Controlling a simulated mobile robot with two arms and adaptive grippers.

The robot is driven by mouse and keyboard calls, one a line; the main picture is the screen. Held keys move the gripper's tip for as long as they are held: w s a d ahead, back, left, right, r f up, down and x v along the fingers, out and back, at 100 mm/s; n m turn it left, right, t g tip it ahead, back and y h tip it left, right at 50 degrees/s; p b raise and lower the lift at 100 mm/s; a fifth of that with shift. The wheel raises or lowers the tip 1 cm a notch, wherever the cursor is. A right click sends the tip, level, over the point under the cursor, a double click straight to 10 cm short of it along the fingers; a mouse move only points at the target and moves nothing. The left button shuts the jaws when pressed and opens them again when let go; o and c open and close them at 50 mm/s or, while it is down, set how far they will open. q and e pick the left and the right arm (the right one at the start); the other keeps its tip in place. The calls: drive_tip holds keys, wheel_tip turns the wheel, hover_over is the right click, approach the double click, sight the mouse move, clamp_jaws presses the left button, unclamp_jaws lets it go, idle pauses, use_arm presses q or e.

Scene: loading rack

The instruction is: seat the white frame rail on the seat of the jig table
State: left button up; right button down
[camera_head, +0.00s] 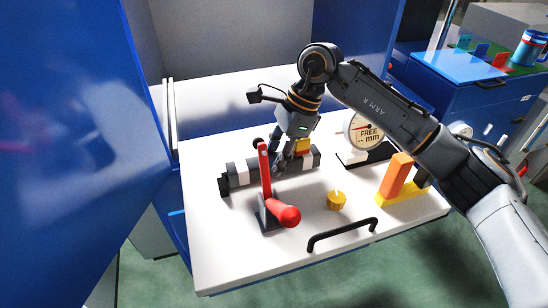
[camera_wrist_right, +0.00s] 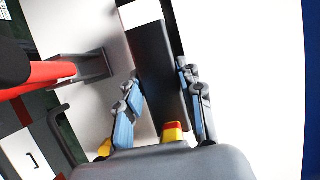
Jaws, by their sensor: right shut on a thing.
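The white frame rail (camera_head: 255,171) shows as a long bar with dark grey and white bands, lying along the back half of the white jig table (camera_head: 225,255). My right gripper (camera_head: 287,157) reaches down over its middle. In the right wrist view the gripper (camera_wrist_right: 163,105) has its blue-grey fingers on either side of the bar's dark part (camera_wrist_right: 158,65), with a white part (camera_wrist_right: 140,12) beyond. The gripper is shut on it. The seat under the bar is hidden, so I cannot tell whether the bar rests fully down. My left gripper is not in view.
A red-handled clamp lever (camera_head: 286,214) stands in front of the bar. A yellow knob (camera_head: 336,201), black handle (camera_head: 343,234), orange block (camera_head: 396,176) and dial gauge (camera_head: 364,130) are around it. Blue panels (camera_head: 70,150) flank the left. The table's front left is clear.

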drive_tip(key=shift+r+b, duration=0.1)
drive_tip(key=shift+b, duration=0.25)
idle(0.8)
drive_tip(key=shift+f+b, duration=0.35)
drive_tip(key=shift+f, duration=0.05)
drive_tip(key=c, duration=0.8)
unclamp_jaws()
drive_tip(key=shift+s, duration=0.1)
drive_tip(key=shift+o, duration=0.2)
drive_tip(key=shift+f, duration=0.1)
